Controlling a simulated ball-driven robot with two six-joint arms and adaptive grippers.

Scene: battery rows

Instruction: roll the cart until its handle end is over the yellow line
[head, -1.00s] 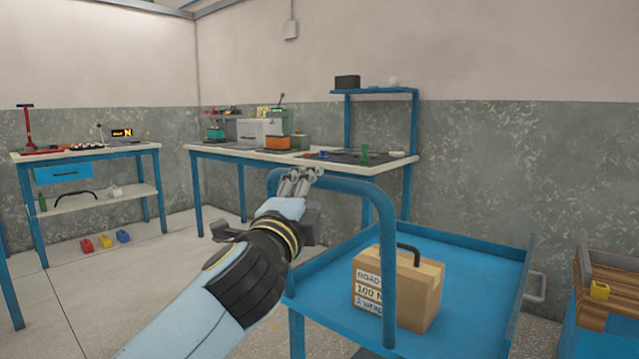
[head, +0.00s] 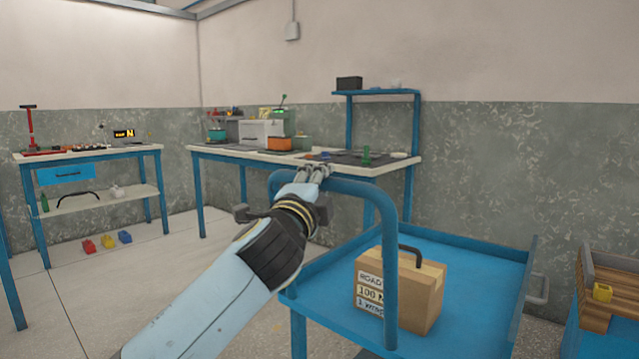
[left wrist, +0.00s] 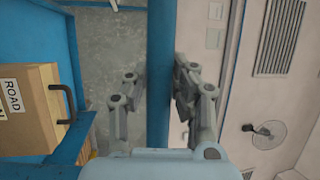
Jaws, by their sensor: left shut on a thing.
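The blue cart (head: 468,300) stands at the right of the head view with its tubular handle (head: 350,186) toward me. My left gripper (head: 312,172) is shut on the handle's top bar, near its left end. In the left wrist view the fingers (left wrist: 158,95) lie on both sides of the blue handle bar (left wrist: 160,60). A cardboard box (head: 400,290) with a black grip and printed labels sits on the cart's top tray. It also shows in the left wrist view (left wrist: 30,110). No yellow line shows in either view. My right gripper is not in view.
A blue-framed workbench (head: 290,160) with tools stands behind the cart by the wall. Another bench (head: 90,152) stands at the left. A wooden crate (head: 610,290) with a yellow item is close to the cart's right side. Open floor (head: 130,270) lies at the left.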

